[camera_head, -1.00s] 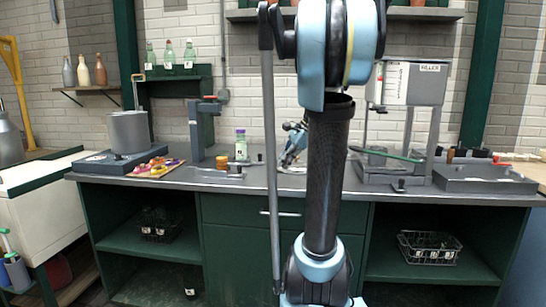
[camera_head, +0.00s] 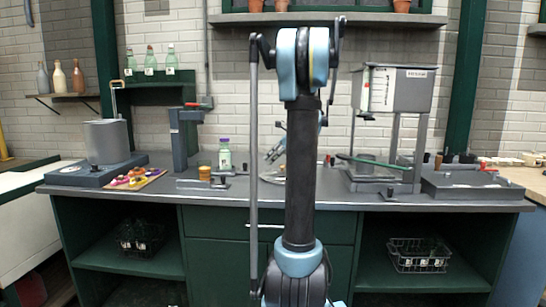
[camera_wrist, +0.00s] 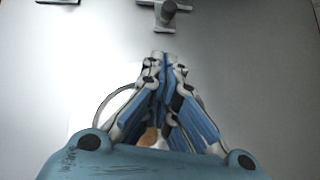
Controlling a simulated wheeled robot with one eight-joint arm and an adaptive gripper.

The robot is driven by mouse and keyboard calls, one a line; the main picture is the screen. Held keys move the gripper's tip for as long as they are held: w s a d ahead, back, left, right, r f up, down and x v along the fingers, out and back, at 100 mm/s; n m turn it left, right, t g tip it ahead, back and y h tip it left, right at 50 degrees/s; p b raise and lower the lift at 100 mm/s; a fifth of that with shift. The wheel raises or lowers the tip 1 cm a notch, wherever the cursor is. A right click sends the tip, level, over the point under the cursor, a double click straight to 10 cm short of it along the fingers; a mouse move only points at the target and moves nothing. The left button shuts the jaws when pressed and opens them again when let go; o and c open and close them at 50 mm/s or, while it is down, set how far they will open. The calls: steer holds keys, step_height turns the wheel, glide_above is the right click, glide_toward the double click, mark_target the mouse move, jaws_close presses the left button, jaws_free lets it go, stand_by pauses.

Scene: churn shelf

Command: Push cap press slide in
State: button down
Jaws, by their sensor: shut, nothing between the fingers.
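A grey upright press stand (camera_head: 184,140) with a red-tipped top stands on the left half of the bench. A low grey fixture with a dark knob (camera_head: 223,181) lies in front of it; I cannot tell for certain which part is the cap press slide. My gripper (camera_head: 270,157) is over the middle of the bench, partly hidden by my arm. In the wrist view my gripper (camera_wrist: 161,58) is shut and empty, its blue-and-white fingers together. Beyond the fingertips is a grey fixture with a round knob (camera_wrist: 166,12), apart from them.
A purple-capped bottle (camera_head: 225,158) and an orange round item (camera_head: 204,173) stand near the press stand. A grey pot (camera_head: 106,141) and a board of colourful pieces (camera_head: 134,179) are at left. A tall filler machine (camera_head: 396,90) and a grey tray (camera_head: 470,185) are at right.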

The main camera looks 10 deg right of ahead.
mark_target(264, 173)
steer(key=x, duration=0.4)
steer(key=shift+a+f, duration=0.25)
steer(key=a, duration=0.1)
steer(key=w+a, duration=0.1)
steer(key=shift+w+a, duration=0.25)
steer(key=shift+a, duration=0.1)
steer(key=shift+w+a, duration=0.2)
steer(key=shift+a, duration=0.2)
steer(key=shift+w, duration=0.1)
